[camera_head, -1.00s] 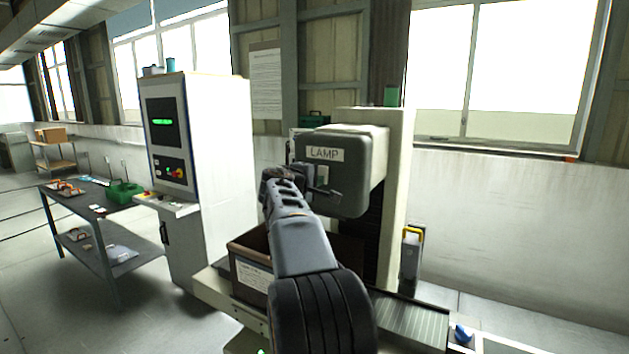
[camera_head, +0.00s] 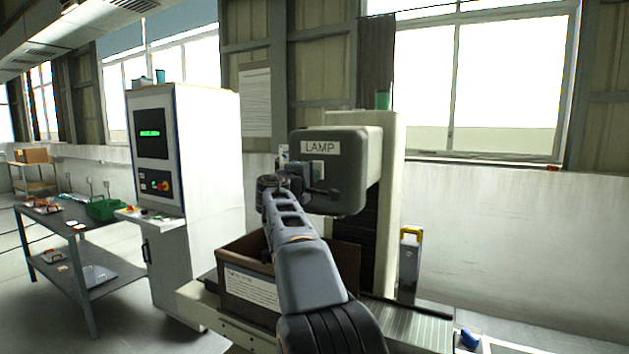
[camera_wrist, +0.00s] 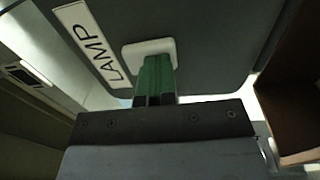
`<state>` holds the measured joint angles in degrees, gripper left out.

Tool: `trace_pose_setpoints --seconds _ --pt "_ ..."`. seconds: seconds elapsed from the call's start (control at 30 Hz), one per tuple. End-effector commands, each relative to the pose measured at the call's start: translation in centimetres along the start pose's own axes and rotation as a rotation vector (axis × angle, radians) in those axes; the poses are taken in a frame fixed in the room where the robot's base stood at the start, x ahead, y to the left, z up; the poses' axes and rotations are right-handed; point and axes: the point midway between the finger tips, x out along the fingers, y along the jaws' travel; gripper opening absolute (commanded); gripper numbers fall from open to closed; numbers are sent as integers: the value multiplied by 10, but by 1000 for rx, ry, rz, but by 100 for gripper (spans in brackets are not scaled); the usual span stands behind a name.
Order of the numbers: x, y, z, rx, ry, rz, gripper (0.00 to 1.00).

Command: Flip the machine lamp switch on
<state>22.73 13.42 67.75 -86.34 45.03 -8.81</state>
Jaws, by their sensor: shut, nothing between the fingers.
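The lamp switch is a pale plate (camera_head: 317,170) on the front of a grey housing (camera_head: 352,165), right below its LAMP label. The plate also shows in the wrist view (camera_wrist: 150,48), with the LAMP label tilted to its left. My gripper (camera_head: 316,187) is just below and in front of the switch, partly hidden by my arm. In the wrist view my gripper (camera_wrist: 155,92) is shut and holds nothing.
A brown open box (camera_head: 252,285) stands below my arm on the machine bed. A white control cabinet (camera_head: 205,180) stands to the left, with a dark workbench (camera_head: 80,225) beyond it. A yellow-topped grey piece (camera_head: 410,262) stands right of the machine column.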

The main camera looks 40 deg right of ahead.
Motion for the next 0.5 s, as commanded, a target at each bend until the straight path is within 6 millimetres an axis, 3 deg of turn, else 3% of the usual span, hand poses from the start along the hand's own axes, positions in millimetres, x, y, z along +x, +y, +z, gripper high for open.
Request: trace_pose_setpoints --seconds 0.17,0.5 --pt "-18 -5 -1 1 -1 3 0" --pt "-86 -4 -2 1 -3 6 0"
